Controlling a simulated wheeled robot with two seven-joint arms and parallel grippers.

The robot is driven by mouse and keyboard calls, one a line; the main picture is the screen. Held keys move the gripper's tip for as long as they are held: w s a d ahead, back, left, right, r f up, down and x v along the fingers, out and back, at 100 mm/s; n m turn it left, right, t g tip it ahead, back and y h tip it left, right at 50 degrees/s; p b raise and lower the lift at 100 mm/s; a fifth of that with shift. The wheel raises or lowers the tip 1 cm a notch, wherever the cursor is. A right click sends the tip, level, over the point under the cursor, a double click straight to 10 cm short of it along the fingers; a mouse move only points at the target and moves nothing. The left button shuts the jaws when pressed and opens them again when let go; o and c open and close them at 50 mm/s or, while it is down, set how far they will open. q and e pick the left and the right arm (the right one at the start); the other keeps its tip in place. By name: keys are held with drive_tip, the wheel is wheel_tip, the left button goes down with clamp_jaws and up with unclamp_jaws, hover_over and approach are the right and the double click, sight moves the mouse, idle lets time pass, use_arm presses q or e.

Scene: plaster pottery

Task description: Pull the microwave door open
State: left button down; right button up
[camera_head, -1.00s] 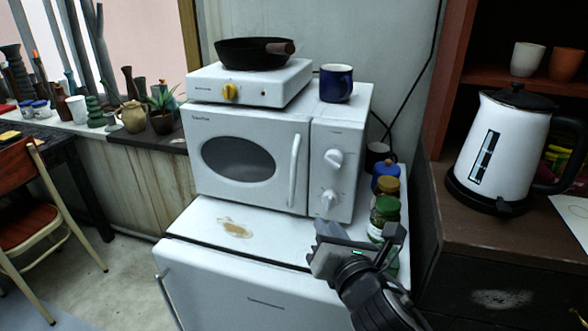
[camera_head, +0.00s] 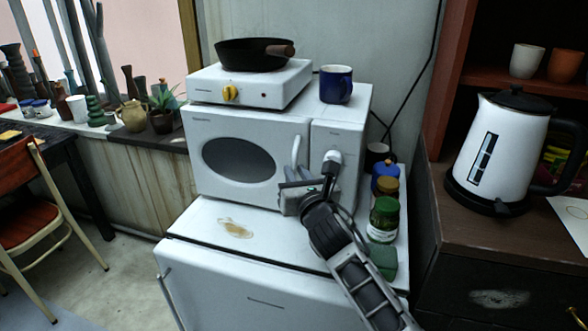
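The white microwave (camera_head: 212,122) stands on a small white fridge. Its door (camera_head: 270,130) has an oval dark window and looks shut. The vertical door handle (camera_head: 296,150) is on the door's right side, and its lower end is hidden behind my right gripper. My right gripper (camera_head: 310,176) is in front of the lower handle and the control panel, with its fingers apart. I cannot tell whether it touches the handle. The upper knob is partly covered by a finger, and the lower knob is hidden. My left gripper is not in view.
A hot plate (camera_head: 205,86) with a black pan (camera_head: 245,55) and a blue mug (camera_head: 336,84) sit on the microwave. Several jars, including a green one (camera_head: 384,220), stand right of my gripper. A white kettle (camera_head: 500,150) is on the right cabinet. The fridge top (camera_head: 200,222) is mostly clear at left.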

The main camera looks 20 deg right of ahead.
drive_tip(key=shift+w, duration=0.95)
clamp_jaws()
drive_tip(key=shift+f, duration=0.1)
